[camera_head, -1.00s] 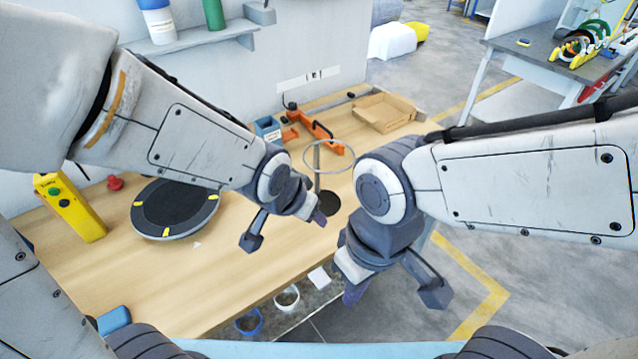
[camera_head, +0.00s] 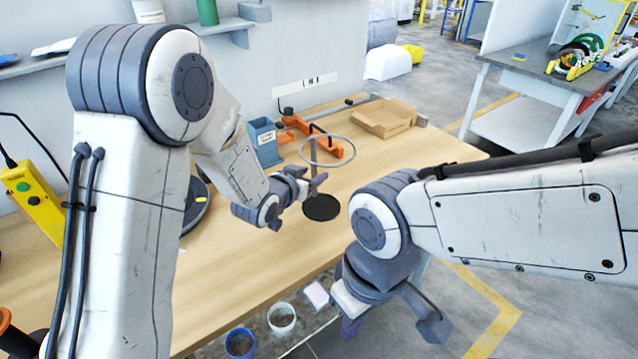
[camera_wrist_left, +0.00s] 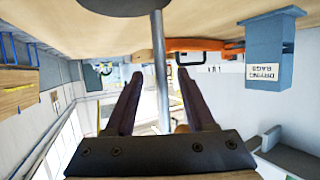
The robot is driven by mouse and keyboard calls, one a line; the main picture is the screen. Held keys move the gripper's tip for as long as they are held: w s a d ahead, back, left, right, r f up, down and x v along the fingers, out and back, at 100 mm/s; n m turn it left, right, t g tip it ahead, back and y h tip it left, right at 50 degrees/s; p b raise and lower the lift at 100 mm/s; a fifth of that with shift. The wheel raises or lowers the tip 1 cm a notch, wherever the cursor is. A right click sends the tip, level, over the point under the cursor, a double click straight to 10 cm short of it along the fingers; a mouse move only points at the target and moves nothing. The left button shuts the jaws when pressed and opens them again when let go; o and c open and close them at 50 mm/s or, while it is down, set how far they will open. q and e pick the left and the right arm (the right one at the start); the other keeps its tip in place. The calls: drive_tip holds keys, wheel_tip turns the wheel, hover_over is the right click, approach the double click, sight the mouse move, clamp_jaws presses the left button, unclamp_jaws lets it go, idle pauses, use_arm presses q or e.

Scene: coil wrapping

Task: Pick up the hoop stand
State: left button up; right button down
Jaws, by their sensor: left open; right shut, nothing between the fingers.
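The hoop stand (camera_head: 321,208) stands upright on the wooden table, with a round dark base, a thin grey pole and a pale ring on top. My left gripper (camera_head: 314,186) is open at the pole, low above the base, with its fingers pointing toward it. In the left wrist view the picture is upside down; the pole (camera_wrist_left: 160,65) shows between the two open fingers (camera_wrist_left: 160,80), apart from both. I cannot tell how deep the pole sits between them. My right gripper (camera_head: 350,326) is shut and empty, in front of the table edge.
A dark round disc (camera_head: 196,205) lies left, partly behind my left arm.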

use_arm(q)
drive_tip(key=p+x, duration=0.1)
drive_tip(key=x, duration=0.4)
drive_tip(key=shift+f, duration=0.2)
clamp_jaws()
drive_tip(key=shift+r, duration=0.1)
idle(1.1)
